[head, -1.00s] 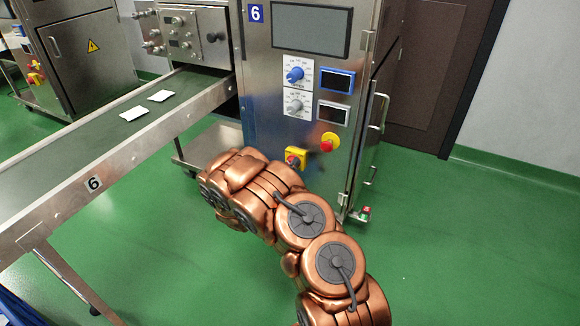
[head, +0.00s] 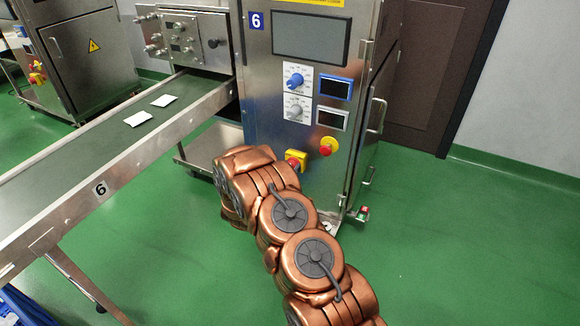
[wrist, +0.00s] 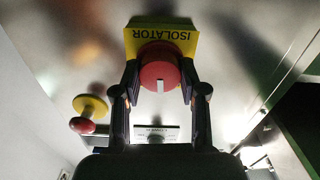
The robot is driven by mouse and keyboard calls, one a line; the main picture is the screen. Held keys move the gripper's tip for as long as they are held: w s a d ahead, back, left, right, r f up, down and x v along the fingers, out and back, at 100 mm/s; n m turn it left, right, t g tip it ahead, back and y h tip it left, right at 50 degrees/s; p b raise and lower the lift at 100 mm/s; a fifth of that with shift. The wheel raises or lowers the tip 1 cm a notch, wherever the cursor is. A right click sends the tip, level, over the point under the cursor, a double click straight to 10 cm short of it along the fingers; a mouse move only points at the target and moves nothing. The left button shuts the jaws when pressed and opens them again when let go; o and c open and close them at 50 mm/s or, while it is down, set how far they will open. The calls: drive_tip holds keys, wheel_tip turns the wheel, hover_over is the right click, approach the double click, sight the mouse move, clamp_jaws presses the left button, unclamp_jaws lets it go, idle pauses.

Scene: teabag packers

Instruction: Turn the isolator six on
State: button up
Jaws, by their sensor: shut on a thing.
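The isolator is a red rotary knob (wrist: 159,68) on a yellow plate (wrist: 160,40) that reads "ISOLATOR", upside down in the wrist view. A short white mark on the knob runs up and down in that view. My gripper (wrist: 159,84) has a finger on each side of the knob and is shut on it. In the head view, the isolator (head: 297,156) shows on the lower front of the steel cabinet marked 6 (head: 257,105), partly covered by my copper arm. My fingers are hidden there.
A red emergency stop on a yellow base (head: 327,146) sits right of the isolator. Blue and grey dials (head: 295,80) and small displays are above. Conveyor 6 (head: 100,189), bearing two white packets, runs to the left. The green floor at right (head: 470,250) is clear.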

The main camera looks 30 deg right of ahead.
drive_tip(key=shift+f+m+b, duration=0.1)
drive_tip(key=shift+m+b, duration=1.6)
drive_tip(key=shift+m, duration=3.3)
drive_tip(key=o, duration=1.1)
drive_tip(key=shift+o, duration=0.2)
drive_tip(key=v, duration=1.2)
